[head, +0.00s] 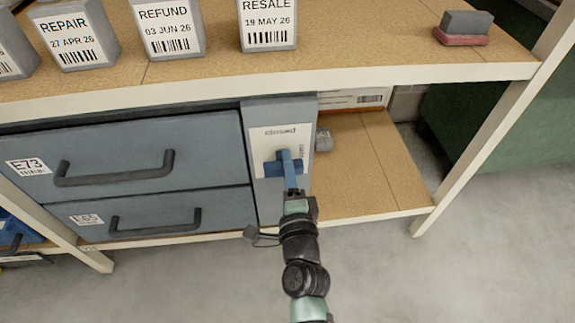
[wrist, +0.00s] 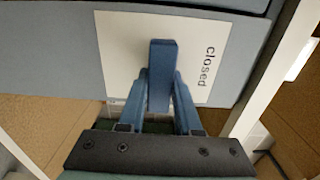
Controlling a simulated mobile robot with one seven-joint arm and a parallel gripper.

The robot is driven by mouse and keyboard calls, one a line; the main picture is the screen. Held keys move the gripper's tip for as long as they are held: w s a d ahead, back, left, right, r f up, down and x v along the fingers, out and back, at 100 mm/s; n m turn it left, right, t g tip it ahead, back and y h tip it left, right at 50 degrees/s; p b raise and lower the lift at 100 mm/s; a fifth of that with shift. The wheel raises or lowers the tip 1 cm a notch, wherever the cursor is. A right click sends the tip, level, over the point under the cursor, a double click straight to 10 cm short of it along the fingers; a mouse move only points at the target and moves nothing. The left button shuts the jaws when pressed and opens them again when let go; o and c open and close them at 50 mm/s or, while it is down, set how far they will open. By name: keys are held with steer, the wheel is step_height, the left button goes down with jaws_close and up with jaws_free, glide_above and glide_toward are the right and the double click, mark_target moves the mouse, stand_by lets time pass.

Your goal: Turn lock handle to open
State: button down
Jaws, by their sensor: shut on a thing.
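The lock handle (head: 270,169) is a blue bar lying level across a white label plate (head: 262,140) on the grey cabinet front. In the wrist view the handle (wrist: 160,70) stands upright in the picture between my two blue fingers. My gripper (head: 287,158) is shut on the handle, one finger on each side. It hides part of the handle in the head view.
Two grey drawers with dark pulls, E73 (head: 140,160) and E65 (head: 150,211), sit left of the lock. Labelled blocks and a grey-and-red block (head: 464,28) stand on the shelf above. A lower shelf (head: 365,165) and a white post (head: 490,120) are at the right.

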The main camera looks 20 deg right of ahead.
steer(key=c, duration=0.6)
jaws_free()
steer(key=v, duration=1.3)
steer(key=shift+p, duration=0.3)
